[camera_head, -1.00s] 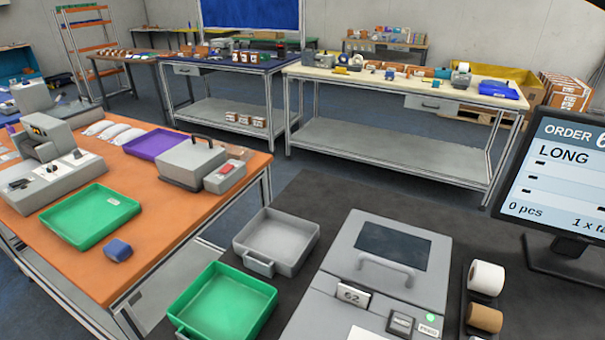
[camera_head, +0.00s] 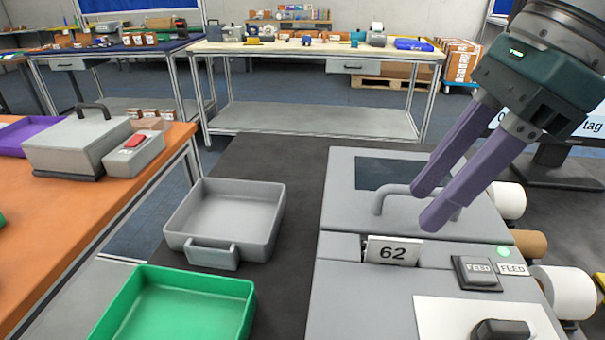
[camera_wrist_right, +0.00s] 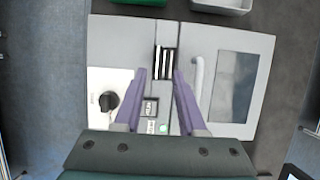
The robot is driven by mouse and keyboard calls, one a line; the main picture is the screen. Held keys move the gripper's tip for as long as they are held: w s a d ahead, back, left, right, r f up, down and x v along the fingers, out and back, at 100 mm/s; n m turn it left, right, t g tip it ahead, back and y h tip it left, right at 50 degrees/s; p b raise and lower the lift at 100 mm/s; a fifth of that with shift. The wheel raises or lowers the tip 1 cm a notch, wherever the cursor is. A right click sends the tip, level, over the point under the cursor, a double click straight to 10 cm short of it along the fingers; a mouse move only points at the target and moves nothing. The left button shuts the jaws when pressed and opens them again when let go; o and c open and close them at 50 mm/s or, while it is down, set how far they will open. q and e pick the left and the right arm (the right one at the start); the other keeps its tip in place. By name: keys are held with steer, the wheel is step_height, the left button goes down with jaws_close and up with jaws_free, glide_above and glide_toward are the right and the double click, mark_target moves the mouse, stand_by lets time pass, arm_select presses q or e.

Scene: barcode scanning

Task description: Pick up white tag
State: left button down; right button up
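The white tag (camera_head: 392,251), printed with 62, stands tilted at the front slot of the grey label printer (camera_head: 340,280) in the head view. In the right wrist view, the white tag (camera_wrist_right: 165,62) seems to be the small piece with dark stripes at the slot. My right gripper (camera_head: 428,206) reaches in from the upper right with two purple fingers, open and empty, above the printer and its handle. In the wrist view my right gripper (camera_wrist_right: 160,75) has its fingertips apart, one on either side of the slot line just short of the tag. My left gripper is not in view.
A grey tray (camera_head: 225,215) and a green tray (camera_head: 175,305) lie left of the printer. A FEED button (camera_head: 476,272), a black knob (camera_head: 502,329) and paper rolls (camera_head: 565,291) are at the right. The printer's handle (camera_head: 392,192) rises close to my fingers.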

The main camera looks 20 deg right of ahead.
mark_target(397, 239)
steer(key=x, duration=0.2)
steer(key=p+x, duration=0.1)
steer(key=x, duration=0.2)
steer(key=shift+s+a+f, duration=0.15)
steer(key=shift+s+f, duration=0.05)
steer(key=shift+c, duration=0.3)
jaws_close()
stand_by(0.9)
